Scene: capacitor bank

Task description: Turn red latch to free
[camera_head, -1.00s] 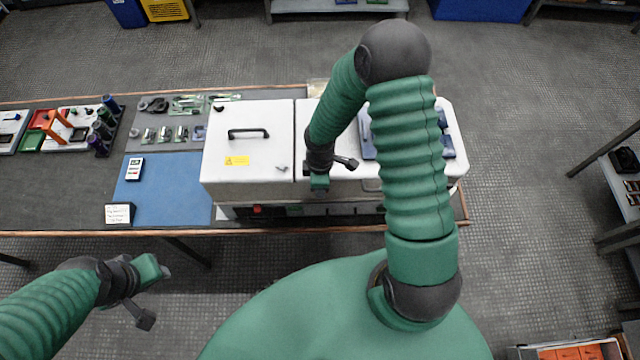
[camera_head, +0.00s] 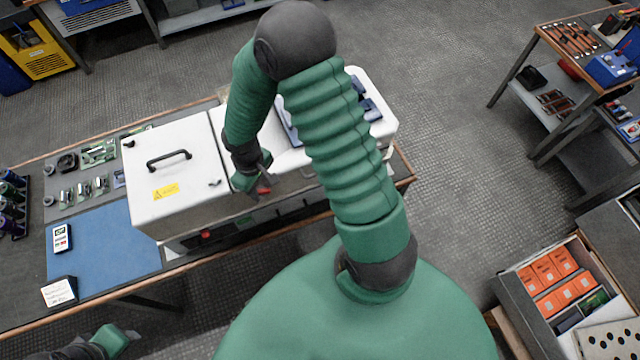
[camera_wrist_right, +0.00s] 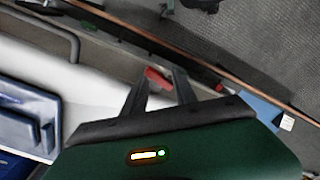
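The red latch (camera_head: 264,190) shows as a small red piece at the front edge of the white cabinet (camera_head: 180,211), at the right gripper's tip. In the right wrist view the red latch (camera_wrist_right: 157,78) appears between my two dark fingers. My right gripper (camera_wrist_right: 160,82) is open, its fingers apart on either side of the latch; I cannot tell whether they touch it. In the head view my right gripper (camera_head: 258,184) points down over the cabinet front, and its arm hides part of the top. My left gripper (camera_head: 125,338) is at the lower left edge, partly cut off, away from the cabinet.
The cabinet lid has a black handle (camera_head: 169,160) and a yellow warning label (camera_head: 166,192). A red button (camera_head: 206,234) is on the front panel. A blue mat (camera_head: 105,250) lies to the left. A crate with orange boxes (camera_head: 548,270) stands at lower right.

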